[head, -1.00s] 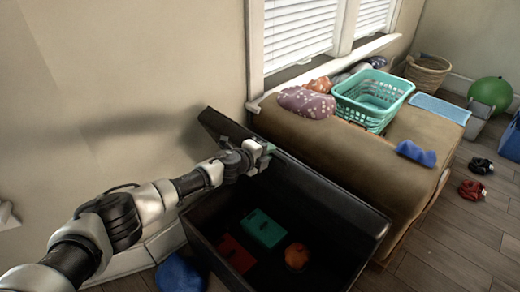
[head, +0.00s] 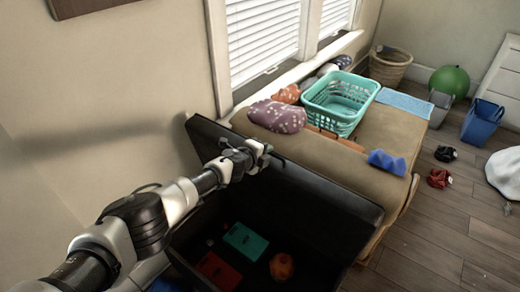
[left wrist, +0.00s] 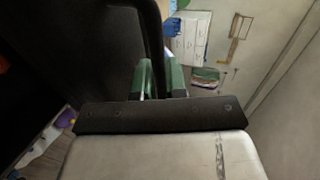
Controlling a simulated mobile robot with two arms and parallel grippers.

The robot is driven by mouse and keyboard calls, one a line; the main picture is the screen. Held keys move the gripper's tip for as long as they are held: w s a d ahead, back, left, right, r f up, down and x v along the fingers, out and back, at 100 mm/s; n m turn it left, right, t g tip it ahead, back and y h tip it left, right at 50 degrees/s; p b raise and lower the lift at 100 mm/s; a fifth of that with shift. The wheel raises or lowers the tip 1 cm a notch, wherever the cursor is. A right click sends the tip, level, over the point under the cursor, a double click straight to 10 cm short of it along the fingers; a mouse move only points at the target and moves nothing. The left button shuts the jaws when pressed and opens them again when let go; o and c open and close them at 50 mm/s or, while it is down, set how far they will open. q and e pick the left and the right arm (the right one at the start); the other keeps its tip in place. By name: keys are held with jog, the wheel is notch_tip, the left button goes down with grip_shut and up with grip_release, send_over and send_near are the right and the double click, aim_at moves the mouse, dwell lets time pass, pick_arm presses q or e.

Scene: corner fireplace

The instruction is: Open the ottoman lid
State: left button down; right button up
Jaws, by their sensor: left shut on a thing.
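The black ottoman (head: 335,271) stands open at the lower middle of the head view. Its dark lid (head: 315,207) is raised, standing up along the back, by the sofa. My right gripper is not in view.
Inside the ottoman are a teal box (head: 245,241), a red box (head: 218,270) and an orange round thing (head: 281,266). The tan sofa (head: 345,175) behind bears a teal basket (head: 340,103), a purple spotted cushion (head: 277,117) and a blue cloth (head: 386,162). Open floor (head: 440,235) lies to the right.

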pick_arm(q)
jog(key=shift+w, duration=0.1)
dwell(0.3)
jog(key=c, duration=1.2)
grip_release()
jog(key=shift+s+a+r+p, duration=0.3)
jog(key=shift+s+r+p, duration=0.05)
jog(key=shift+p, duration=0.4)
jog(key=p+v, duration=0.5)
jog(key=v, duration=0.4)
jog(key=shift+s+a, duration=0.2)
jog(key=shift+s, duration=0.15)
